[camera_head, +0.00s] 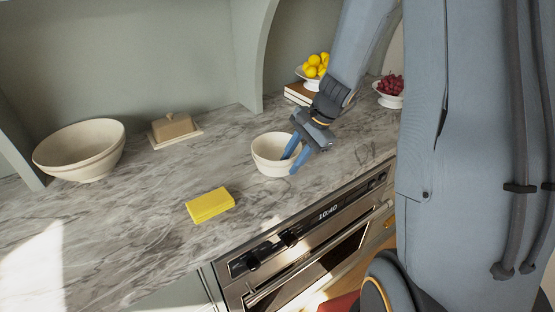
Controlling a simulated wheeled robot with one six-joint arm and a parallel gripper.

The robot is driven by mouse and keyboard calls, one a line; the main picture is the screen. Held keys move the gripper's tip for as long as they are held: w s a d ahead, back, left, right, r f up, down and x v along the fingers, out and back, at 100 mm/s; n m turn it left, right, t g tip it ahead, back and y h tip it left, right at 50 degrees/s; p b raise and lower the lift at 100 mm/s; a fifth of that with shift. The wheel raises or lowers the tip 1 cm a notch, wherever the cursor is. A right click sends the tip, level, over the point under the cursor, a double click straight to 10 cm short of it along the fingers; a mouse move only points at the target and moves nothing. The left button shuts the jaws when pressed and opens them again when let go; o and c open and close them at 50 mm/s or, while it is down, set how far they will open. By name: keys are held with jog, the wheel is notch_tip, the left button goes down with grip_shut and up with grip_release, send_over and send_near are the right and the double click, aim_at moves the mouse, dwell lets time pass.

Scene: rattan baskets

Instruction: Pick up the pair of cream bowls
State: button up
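A small cream bowl (267,165) stands upright on the grey marble counter, near its front edge. I cannot tell from this angle whether a second bowl is nested in it. My gripper (293,163) is at the bowl's right side, pointing down, with its two blue fingers apart. One finger is over the bowl's opening near the right rim, and the other is in front, outside the rim. I cannot tell whether either finger touches the bowl. A larger cream bowl (85,158) stands upright at the far left of the counter.
A yellow sponge (210,205) lies front left of the small bowl. A covered butter dish (173,130) stands at the back. Behind my gripper are books (299,94), lemons (316,66) in a bowl, and a dish of red grapes (391,86). An oven (310,255) is below the counter edge.

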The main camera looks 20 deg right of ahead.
grip_shut()
jog(key=shift+w+r, duration=0.1)
dwell(1.2)
